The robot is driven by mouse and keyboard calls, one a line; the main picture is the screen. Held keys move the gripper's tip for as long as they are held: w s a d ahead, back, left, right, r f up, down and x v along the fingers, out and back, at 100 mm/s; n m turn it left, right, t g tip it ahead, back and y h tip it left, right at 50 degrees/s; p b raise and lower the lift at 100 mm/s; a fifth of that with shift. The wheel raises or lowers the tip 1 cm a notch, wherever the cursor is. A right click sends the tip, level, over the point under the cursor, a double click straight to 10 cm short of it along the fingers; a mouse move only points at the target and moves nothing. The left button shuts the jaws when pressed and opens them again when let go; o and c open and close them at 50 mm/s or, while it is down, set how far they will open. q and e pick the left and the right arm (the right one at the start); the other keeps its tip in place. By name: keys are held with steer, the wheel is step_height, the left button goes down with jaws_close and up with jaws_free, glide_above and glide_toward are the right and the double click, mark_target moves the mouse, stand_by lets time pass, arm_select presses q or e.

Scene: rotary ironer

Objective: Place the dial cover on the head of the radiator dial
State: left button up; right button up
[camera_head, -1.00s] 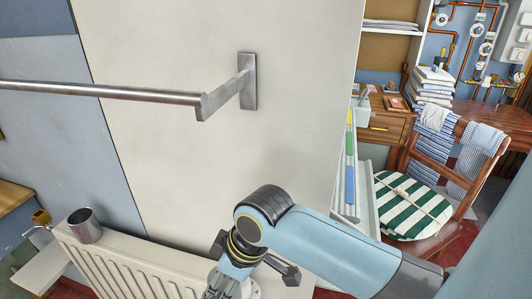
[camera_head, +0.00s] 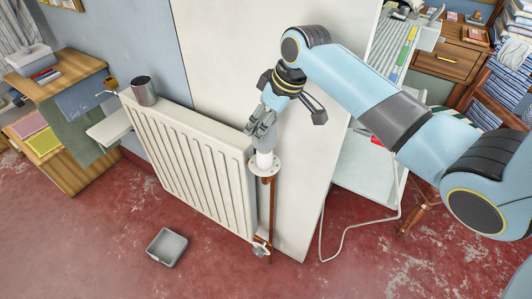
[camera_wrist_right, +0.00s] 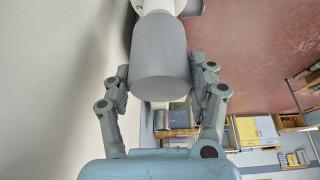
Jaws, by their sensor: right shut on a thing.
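The dial cover (camera_head: 261,141) is a plain grey cup-like cylinder in the fingers of my right gripper (camera_head: 264,122). In the right wrist view the cover (camera_wrist_right: 160,60) fills the space between the two fingers (camera_wrist_right: 161,84), which are shut on its sides. The white radiator dial (camera_head: 264,160) is directly below the cover, at the radiator's right end. Its numbered white body (camera_wrist_right: 158,5) shows beyond the cover's far end. The two meet in line, but I cannot tell how far the cover sits over the head. My left gripper is not in view.
The white radiator (camera_head: 190,160) runs left of the dial, with a metal mug (camera_head: 144,91) on its top. A copper pipe (camera_head: 271,210) drops below the dial to a lower valve (camera_head: 261,249). A grey tray (camera_head: 167,246) lies on the open red floor.

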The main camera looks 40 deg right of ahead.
mark_target(265, 147)
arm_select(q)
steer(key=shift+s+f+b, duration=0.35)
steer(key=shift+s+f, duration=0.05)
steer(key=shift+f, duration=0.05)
arm_select(e)
step_height(265, 147, down, 8)
steer(key=shift+r, duration=0.15)
steer(key=shift+s, duration=0.1)
steer(key=shift+f, duration=0.3)
steer(key=o, duration=1)
steer(key=shift+c, duration=0.2)
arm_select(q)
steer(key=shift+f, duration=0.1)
arm_select(e)
steer(key=shift+r, duration=0.1)
